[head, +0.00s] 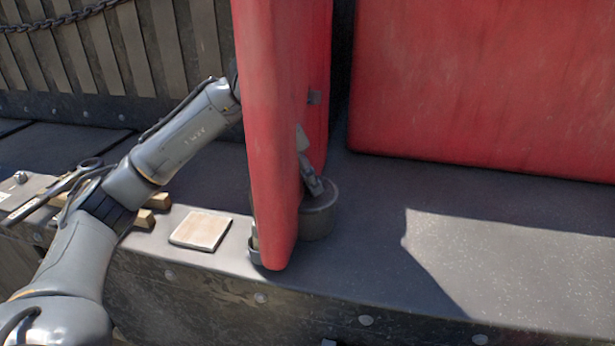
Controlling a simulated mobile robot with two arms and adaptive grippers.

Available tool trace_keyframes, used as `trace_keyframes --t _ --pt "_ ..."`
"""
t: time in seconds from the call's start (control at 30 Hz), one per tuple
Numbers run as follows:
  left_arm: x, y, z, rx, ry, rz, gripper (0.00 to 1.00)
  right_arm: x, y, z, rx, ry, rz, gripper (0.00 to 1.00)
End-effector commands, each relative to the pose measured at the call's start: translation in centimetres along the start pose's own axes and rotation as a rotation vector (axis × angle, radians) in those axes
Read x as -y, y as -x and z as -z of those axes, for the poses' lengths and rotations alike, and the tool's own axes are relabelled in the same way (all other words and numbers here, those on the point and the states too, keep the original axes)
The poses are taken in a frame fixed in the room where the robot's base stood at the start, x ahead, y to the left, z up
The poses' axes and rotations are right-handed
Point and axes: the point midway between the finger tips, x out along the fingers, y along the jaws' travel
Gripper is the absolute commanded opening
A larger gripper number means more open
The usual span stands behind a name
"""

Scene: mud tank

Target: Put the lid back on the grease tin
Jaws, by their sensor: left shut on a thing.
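The grease tin (317,221) is a dark grey round can on the grey ledge, partly hidden behind a tall red panel. My left arm reaches behind this panel from the left, so most of my left gripper (315,187) is hidden. Its grey fingers show past the panel's right edge, pointing down at the tin's top. They are shut on what looks like the lid (325,190), at the top of the tin. I cannot tell whether the lid is seated or just above the rim. My right gripper is out of view.
The upright red panel (268,130) stands close in front of the tin. A larger red panel (480,90) is behind at right. A pale square tile (201,230), wooden blocks (146,216) and a wrench-like tool (52,190) lie at left. The ledge right of the tin is clear.

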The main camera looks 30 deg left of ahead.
Motion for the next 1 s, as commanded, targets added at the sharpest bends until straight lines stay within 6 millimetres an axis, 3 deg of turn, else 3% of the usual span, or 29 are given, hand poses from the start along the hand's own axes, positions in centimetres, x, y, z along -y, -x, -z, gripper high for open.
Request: trace_keyframes --t 0.37,0.4,0.53,0.73,0.77,0.87,1.0 --pt "-0.02 -0.03 0.01 0.000 0.000 0.000 0.00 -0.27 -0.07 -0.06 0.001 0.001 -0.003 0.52" --pt "-0.02 -0.03 0.01 0.000 0.000 0.000 0.32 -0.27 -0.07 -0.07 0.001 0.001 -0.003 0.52" --pt "-0.02 -0.03 0.01 0.000 0.000 0.000 0.56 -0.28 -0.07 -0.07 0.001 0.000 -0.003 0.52" --pt "-0.02 -0.04 0.02 0.000 0.000 0.000 0.56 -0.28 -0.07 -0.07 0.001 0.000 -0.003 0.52" --pt "-0.02 -0.05 0.03 0.000 0.000 0.000 0.58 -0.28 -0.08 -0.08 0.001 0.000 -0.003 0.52" --pt "-0.01 -0.05 0.03 0.000 0.000 0.000 0.79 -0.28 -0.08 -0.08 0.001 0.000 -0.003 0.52" --pt "-0.01 -0.05 0.03 0.000 0.000 0.000 0.79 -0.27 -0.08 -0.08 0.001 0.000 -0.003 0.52"
